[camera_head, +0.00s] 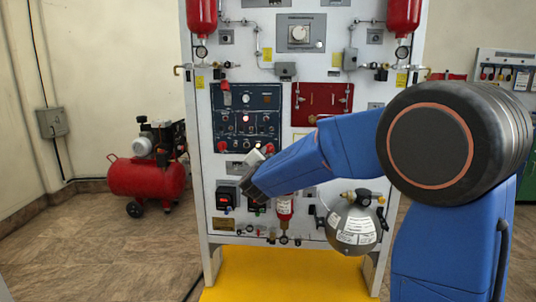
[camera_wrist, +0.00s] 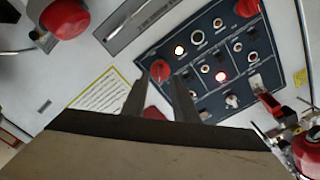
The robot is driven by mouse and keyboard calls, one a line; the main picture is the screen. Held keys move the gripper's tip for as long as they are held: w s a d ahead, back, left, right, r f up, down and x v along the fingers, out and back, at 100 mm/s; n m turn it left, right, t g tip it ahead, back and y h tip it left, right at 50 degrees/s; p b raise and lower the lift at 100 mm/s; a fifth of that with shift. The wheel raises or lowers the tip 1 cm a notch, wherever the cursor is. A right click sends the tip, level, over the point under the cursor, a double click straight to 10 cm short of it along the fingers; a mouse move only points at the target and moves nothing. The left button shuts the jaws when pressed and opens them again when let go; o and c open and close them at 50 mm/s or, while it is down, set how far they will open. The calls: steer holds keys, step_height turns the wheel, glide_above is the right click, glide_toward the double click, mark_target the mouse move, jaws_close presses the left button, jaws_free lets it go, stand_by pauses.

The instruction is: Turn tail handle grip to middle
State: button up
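My gripper (camera_head: 258,156) is in front of the lower right part of the dark blue control panel (camera_head: 272,98). In the wrist view my gripper (camera_wrist: 158,88) shows two dark fingers, open with a gap. A red knob (camera_wrist: 160,71) on the panel's edge appears just beyond the gap between the fingertips; I see no clear contact. That knob also shows in the head view (camera_head: 269,148). A second red knob (camera_head: 222,146) is at the panel's lower left. I cannot tell which part is the tail handle grip. A dark red patch (camera_wrist: 155,113) shows between the fingers, mostly hidden.
A grey round tank (camera_head: 352,222) is on the lower right of the white cabinet. A red compressor (camera_head: 146,178) stands on the floor at left. A yellow platform (camera_head: 285,272) lies in front.

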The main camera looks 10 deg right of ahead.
mark_target(269, 150)
steer(key=shift+x, duration=1.45)
jaws_close()
